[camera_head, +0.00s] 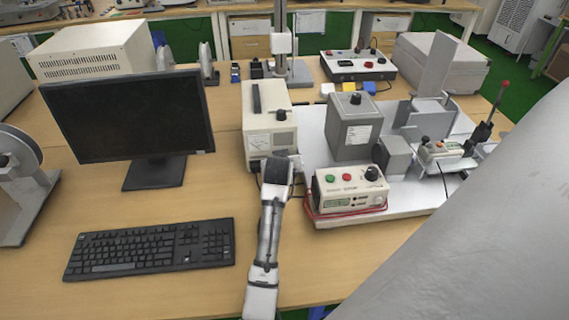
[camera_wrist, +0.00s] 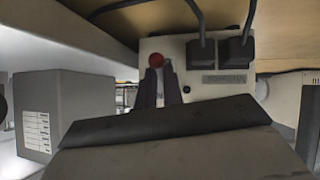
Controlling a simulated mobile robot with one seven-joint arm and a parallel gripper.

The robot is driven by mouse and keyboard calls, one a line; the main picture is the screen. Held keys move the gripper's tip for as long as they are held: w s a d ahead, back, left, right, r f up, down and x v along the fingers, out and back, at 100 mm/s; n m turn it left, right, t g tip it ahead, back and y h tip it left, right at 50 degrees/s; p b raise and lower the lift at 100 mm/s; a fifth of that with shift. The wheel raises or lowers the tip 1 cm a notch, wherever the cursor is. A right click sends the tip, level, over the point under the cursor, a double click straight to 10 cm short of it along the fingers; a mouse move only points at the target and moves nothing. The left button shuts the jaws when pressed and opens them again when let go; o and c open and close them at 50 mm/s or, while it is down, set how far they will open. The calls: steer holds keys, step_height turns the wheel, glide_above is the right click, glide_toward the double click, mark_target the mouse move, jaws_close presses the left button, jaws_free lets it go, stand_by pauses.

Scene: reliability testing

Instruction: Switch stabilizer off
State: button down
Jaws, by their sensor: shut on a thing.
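The stabilizer (camera_head: 270,135) is a tall cream box with a dial on its front. It stands on the desk right of the monitor. My gripper (camera_head: 279,168) is at the lower front of it and hides part of that face. In the wrist view, the stabilizer's panel (camera_wrist: 205,85) appears upside down, with two black plugs (camera_wrist: 218,53) and a red round switch (camera_wrist: 156,60). My gripper's two dark fingers (camera_wrist: 160,76) are at the red switch, close together and shut on it. The switch's on or off position cannot be told.
A grey box (camera_head: 355,130) stands close on the right, with a cream control unit (camera_head: 350,190) with red cable in front of it. A monitor (camera_head: 128,120) and a keyboard (camera_head: 150,248) are on the left. Bare desk lies between keyboard and my arm.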

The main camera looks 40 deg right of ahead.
steer(key=shift+s+f, duration=0.1)
steer(key=shift+f, duration=0.05)
steer(key=c, duration=1.5)
jaws_free()
steer(key=b+v, duration=0.2)
steer(key=v, duration=1.2)
